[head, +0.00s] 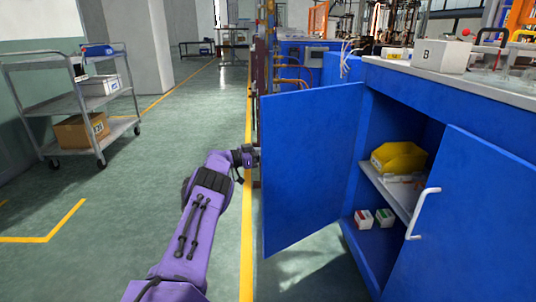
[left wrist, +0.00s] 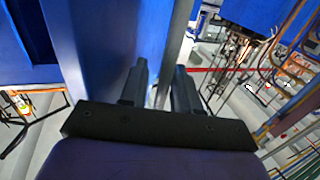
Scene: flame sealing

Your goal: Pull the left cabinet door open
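The left cabinet door (head: 310,165) is blue and stands swung open, its plain inner face toward the head camera. Its handle is not visible. My left gripper (head: 254,155) is at the door's free edge, its tips partly hidden behind it. In the left wrist view the two black fingers (left wrist: 160,88) are apart, with a gap between them. A blue panel (left wrist: 105,45) and a grey strip like the door's edge (left wrist: 176,45) lie just beyond the fingers; contact cannot be told. My right gripper is not in view.
The cabinet's shelf (head: 374,180) holds a yellow bin (head: 399,158); small boxes (head: 363,219) sit below. The right door (head: 470,225) has a white handle (head: 421,213). A white box (head: 442,56) stands on the countertop. A cart (head: 75,98) stands far left, with clear floor between.

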